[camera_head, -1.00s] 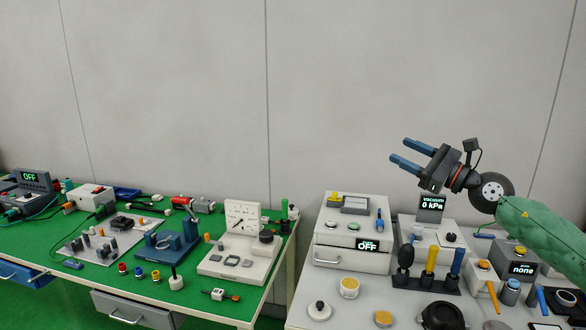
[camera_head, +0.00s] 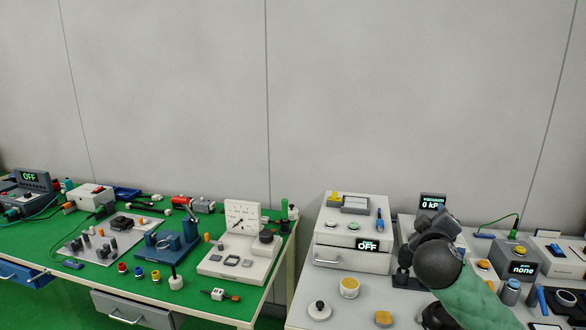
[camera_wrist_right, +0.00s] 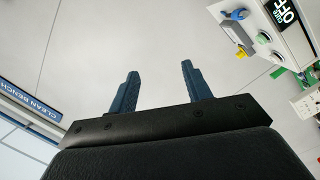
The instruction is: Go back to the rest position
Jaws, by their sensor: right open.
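My right gripper shows in the right wrist view (camera_wrist_right: 160,88) with its two blue fingers apart and nothing between them. In the head view my right arm (camera_head: 470,295), with a green sleeve and a dark round joint, comes in from the lower right over the right table. The fingers are hidden there behind the arm. My left gripper is in neither current view.
The green table (camera_head: 150,210) at left holds electrical gear. The wall above is clear.

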